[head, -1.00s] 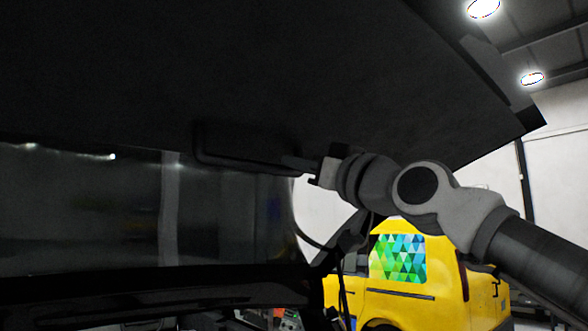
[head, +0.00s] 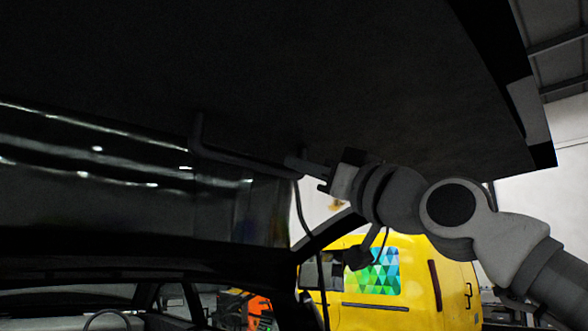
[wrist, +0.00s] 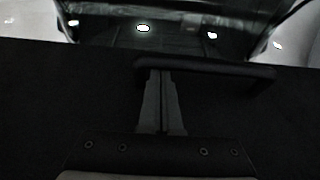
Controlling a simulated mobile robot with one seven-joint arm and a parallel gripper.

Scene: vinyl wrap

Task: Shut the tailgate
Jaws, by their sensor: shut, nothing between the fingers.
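The tailgate (head: 330,80) is a wide dark panel standing raised, filling the top of the head view. Its glass (head: 100,190) hangs at the left, and the car's open rear shows below. A dark bar handle (head: 240,160) is on the panel's inner face; it also shows in the wrist view (wrist: 225,70). My gripper (head: 292,162) reaches in from the right at the handle's right end. In the wrist view its fingers (wrist: 161,74) are together, empty, with their tips at the bar's left part. I cannot tell whether they touch it.
A yellow van (head: 400,295) with a patterned window stands behind, to the right. The car's steering wheel (head: 105,318) shows low at the left. A dark cable (head: 305,220) hangs below the handle's right end. A pale wall (head: 545,210) is at the far right.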

